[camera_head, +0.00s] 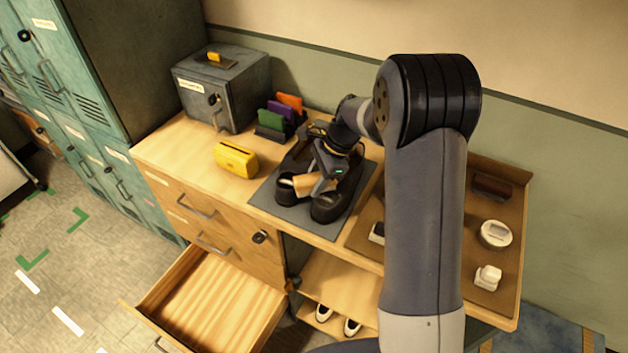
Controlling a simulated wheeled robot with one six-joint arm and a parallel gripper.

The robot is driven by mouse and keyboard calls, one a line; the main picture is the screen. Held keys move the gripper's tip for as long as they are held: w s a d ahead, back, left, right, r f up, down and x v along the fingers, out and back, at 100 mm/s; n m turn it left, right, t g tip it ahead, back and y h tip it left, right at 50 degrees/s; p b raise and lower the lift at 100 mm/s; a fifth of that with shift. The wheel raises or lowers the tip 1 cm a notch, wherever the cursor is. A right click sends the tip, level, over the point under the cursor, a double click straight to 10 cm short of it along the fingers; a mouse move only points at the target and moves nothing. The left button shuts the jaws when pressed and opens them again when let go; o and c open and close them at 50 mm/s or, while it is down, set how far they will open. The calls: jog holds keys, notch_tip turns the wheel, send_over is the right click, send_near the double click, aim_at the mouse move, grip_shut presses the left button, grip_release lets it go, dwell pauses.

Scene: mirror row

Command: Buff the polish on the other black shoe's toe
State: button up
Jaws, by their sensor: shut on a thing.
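Two black shoes stand on a grey mat (264,200) on the wooden counter, toes toward me. The left shoe's toe (286,193) and the right shoe's toe (326,209) both show. My gripper (316,184) points down over the pair and is shut on a tan thing (303,185), either a cloth or a brush. The tan thing lies low between the two toes; I cannot tell whether it touches either one. My arm and gripper hide much of the shoes' rear parts.
A brown tray (507,247) at right holds a round white tin (495,234) and a brush (492,187). An open drawer (211,305) juts out below.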

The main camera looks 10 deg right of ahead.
aim_at(337, 202)
jog(key=shift+s+d+r, duration=0.1)
jog(key=shift+s+d, duration=0.45)
jog(key=shift+d, duration=0.25)
jog(key=shift+s+d, duration=0.55)
jog(key=shift+d, duration=0.25)
jog(key=shift+s+d, duration=0.55)
jog(key=shift+d, duration=0.3)
jog(key=shift+s+d, duration=0.55)
jog(key=shift+d, duration=0.25)
notch_tip(337, 202, up, 6)
jog(key=p, duration=0.5)
notch_tip(337, 202, up, 3)
jog(key=shift+f+p, duration=0.15)
jog(key=shift+p, duration=0.9)
